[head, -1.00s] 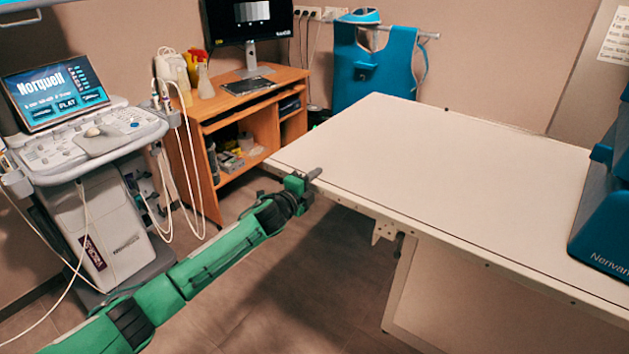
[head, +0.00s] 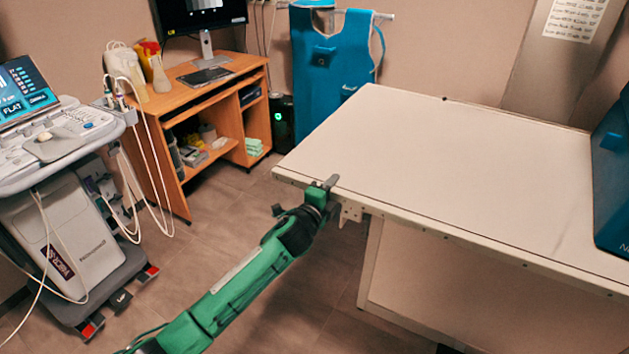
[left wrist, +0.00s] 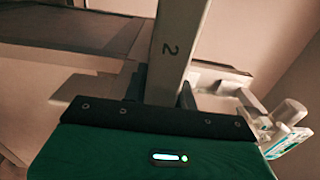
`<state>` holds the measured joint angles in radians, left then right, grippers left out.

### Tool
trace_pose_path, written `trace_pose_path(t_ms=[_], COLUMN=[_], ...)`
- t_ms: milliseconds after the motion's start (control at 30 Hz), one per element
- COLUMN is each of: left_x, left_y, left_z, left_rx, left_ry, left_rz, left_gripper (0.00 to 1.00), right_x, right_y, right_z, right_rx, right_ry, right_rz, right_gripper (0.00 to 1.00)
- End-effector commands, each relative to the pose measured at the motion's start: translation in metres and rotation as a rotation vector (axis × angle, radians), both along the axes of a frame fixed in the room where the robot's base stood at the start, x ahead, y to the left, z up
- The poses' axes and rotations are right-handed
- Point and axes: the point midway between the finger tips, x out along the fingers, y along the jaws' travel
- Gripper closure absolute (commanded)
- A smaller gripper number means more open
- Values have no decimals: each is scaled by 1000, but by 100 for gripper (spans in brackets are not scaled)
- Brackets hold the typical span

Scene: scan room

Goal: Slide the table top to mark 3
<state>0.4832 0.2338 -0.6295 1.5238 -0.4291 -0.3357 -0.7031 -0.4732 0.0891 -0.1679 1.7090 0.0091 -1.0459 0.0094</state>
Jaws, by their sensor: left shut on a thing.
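The pale table top (head: 440,160) stands at the right of the head view, with its near left corner jutting past the base (head: 420,280). My left gripper (head: 326,188) is shut at the front edge of the table top, close to that corner. In the left wrist view my left gripper (left wrist: 160,95) has a pale bar-like edge (left wrist: 177,45) between its fingers. A dark number 2 is printed on that edge a little beyond the fingers. I see no mark 3. My right gripper is not in view.
A blue box-like device (head: 613,180) sits on the table top at the right. A wooden desk (head: 210,95) stands behind, and an ultrasound cart (head: 70,220) at the left. A blue apron (head: 325,75) hangs behind the table. Floor (head: 225,215) between cart and table is clear.

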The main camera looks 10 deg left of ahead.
Motion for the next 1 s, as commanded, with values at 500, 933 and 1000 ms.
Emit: trace_pose_path(t_ms=[500, 933, 1000], left_x=[-5, -5, -6], left_y=[-15, -15, -15], left_z=[0, 0, 0], left_rx=[0, 0, 0], left_ry=[2, 1, 1], left_rz=[5, 4, 4], left_gripper=[100, 51, 51], right_x=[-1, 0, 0], right_y=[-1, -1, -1], right_z=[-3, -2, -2], right_rx=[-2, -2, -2], right_ry=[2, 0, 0], right_rz=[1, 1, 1], right_gripper=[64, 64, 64])
